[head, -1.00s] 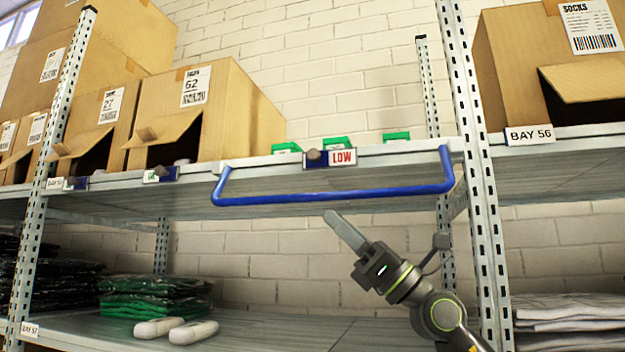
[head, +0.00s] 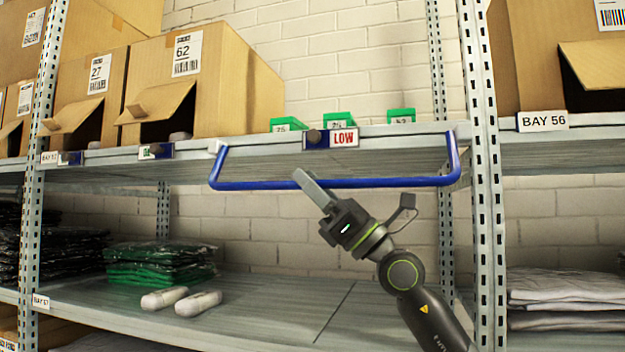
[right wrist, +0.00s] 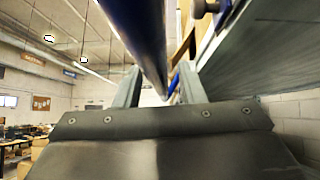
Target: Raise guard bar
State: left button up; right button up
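The guard bar (head: 390,182) is a blue U-shaped tube that hangs below the front edge of the upper shelf, its two arms fixed near the shelf edge. My right gripper (head: 300,173) is just at the bar's long lower tube, left of its middle, with its fingers pointing up and left. In the right wrist view the two fingers (right wrist: 158,82) stand apart, and the blue bar (right wrist: 138,30) runs above and between them. Whether they touch the bar cannot be told. My left gripper is not in view.
The upper shelf (head: 230,153) carries open cartons (head: 200,95), green boxes (head: 340,117) and a "LOW" label (head: 344,138). A metal upright (head: 482,170) stands to the right. The lower shelf (head: 290,320) holds folded clothes (head: 160,262) and two pale rounded objects (head: 182,300).

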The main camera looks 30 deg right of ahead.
grip_shut()
dwell(0.4)
jog(key=shift+b, duration=0.35)
jog(key=shift+s, duration=0.1)
